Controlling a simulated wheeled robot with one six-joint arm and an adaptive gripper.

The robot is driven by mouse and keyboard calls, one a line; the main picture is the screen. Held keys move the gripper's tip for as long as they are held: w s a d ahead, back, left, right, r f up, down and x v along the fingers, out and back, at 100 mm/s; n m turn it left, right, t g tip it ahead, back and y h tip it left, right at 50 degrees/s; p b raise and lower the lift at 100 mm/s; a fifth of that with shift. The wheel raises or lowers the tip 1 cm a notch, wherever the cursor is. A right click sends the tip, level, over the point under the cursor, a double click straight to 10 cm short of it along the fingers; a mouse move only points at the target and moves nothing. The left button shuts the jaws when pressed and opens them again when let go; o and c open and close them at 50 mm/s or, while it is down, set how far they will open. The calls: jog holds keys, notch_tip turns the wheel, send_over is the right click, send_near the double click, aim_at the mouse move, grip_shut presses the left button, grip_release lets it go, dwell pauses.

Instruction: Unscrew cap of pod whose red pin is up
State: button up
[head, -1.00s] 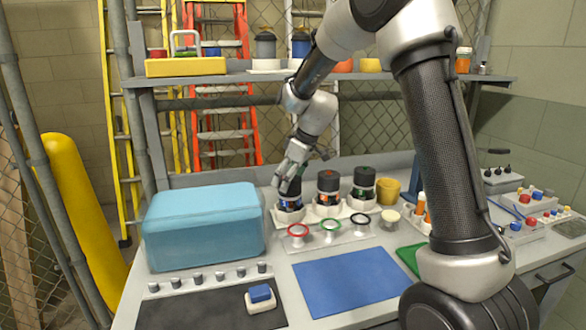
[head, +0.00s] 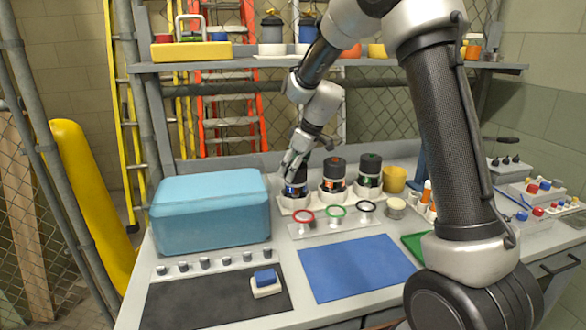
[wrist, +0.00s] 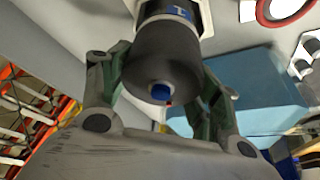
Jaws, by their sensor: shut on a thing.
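Three dark-capped pods stand in a white rack (head: 322,204) at the back of the bench. The left pod (head: 296,190) has a blue band, the middle pod (head: 334,173) orange marks, and the right pod (head: 369,172) green marks. My gripper (head: 295,165) is at the top of the left pod, shut on its cap. In the wrist view the dark cap (wrist: 160,62) sits between my gripper's fingers (wrist: 160,85). A blue centre (wrist: 161,92) shows on its end, with a small red pin (wrist: 170,103) beside it.
A blue cooler box (head: 210,215) stands close left of the rack. Red, green and black rings lie on a clear plate (head: 334,224) in front. A blue mat (head: 356,268) is bare. A shelf (head: 400,70) runs above and behind.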

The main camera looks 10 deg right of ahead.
jog(key=n, duration=0.2)
jog(key=n+g+y, duration=0.1)
jog(key=n, duration=0.1)
jog(key=shift+n+g, duration=0.3)
jog(key=shift+n, duration=0.1)
jog(key=n+g, duration=0.1)
jog(key=n, duration=0.3)
jog(key=shift+g, duration=0.3)
jog(key=shift+r, duration=0.15)
jog(key=shift+c, duration=0.3)
jog(key=shift+r, duration=2.55)
jog(key=shift+d+r, duration=0.1)
